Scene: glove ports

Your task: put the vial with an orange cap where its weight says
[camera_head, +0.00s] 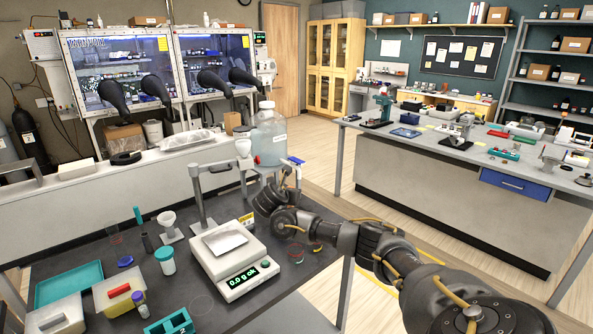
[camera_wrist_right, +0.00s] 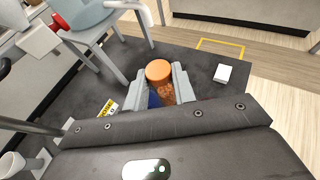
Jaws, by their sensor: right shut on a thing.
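The vial with an orange cap (camera_wrist_right: 158,70) stands between the fingertips of my right gripper (camera_wrist_right: 157,91) in the right wrist view. Its body below the cap looks amber, and the gripper is shut on it. In the head view my right gripper (camera_head: 272,192) is beyond the balance, near the bench's far right edge, and the vial cannot be made out there. The balance (camera_head: 235,262) has a bare pan (camera_head: 225,240), and its green display (camera_head: 244,278) appears to read 0.0 g ok. My left gripper is not in view.
A large carboy (camera_head: 269,135) and a stand (camera_head: 202,200) rise behind the balance.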

